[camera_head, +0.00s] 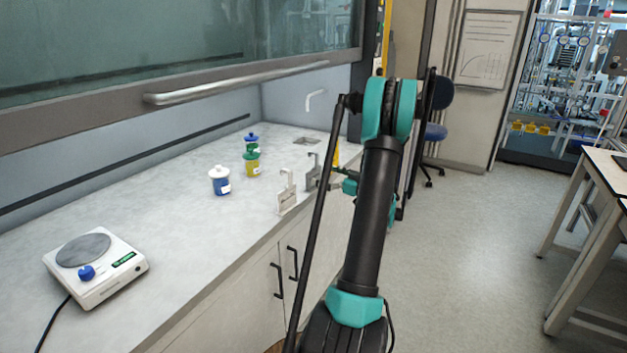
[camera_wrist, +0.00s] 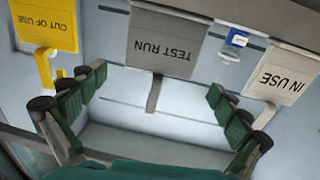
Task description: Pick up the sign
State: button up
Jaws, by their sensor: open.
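Three signs with hook-like handles stand in a row near the bench's front edge. The white IN USE sign (camera_head: 287,196) is nearest; the grey TEST RUN sign (camera_head: 313,172) is behind it, and the yellow sign (camera_head: 336,154) is farthest, partly hidden by my arm. The wrist view shows them upside down: the yellow OUT OF USE sign (camera_wrist: 47,30) left, the TEST RUN sign (camera_wrist: 165,42) middle, the IN USE sign (camera_wrist: 283,77) right. My gripper (camera_wrist: 157,90) is open and empty, its fingers either side of the TEST RUN sign's handle. Contact is not visible.
A blue jar with a white lid (camera_head: 219,181) and stacked green-yellow and blue-lidded jars (camera_head: 252,160) stand behind the signs. The bench between is clear. A raised sash with a handle (camera_head: 235,83) hangs above.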

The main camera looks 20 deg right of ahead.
aim_at(314, 172)
jog(key=x, duration=0.5)
jog(key=shift+w+f, duration=0.1)
jog(key=shift+f, duration=0.1)
jog(key=c, duration=1.2)
notch_tip(314, 172, up, 20)
